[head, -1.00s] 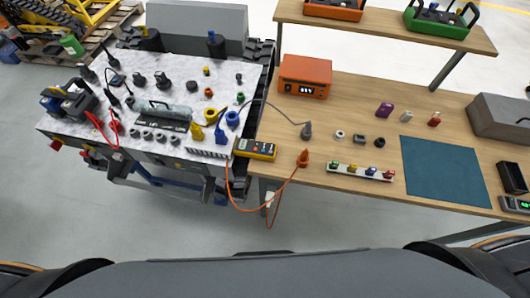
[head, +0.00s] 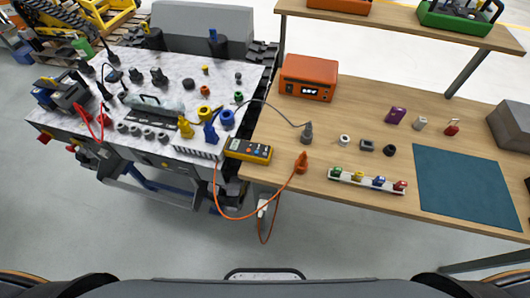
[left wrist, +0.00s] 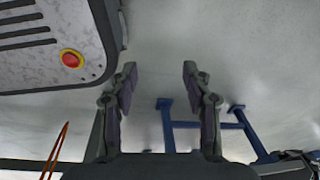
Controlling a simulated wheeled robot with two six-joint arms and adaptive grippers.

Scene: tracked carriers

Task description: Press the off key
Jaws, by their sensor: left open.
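A yellow handheld unit (head: 248,150) with a dark face and several small coloured keys lies at the near left corner of the wooden table in the head view. An orange cable hangs below it. The keys are too small to read, so I cannot tell which one is the off key. My left gripper (left wrist: 160,68) shows in the left wrist view, open and empty, with grey floor beyond it. The yellow unit is not in the left wrist view. Neither gripper shows in the head view.
The wooden table (head: 400,100) holds an orange box (head: 308,77), an orange plug (head: 301,163), a strip of coloured parts and a teal mat (head: 465,185). The marble-topped carrier (head: 125,65) stands left, crowded with parts. Blue frame bars (left wrist: 168,130) show low in the wrist view. Floor in front is clear.

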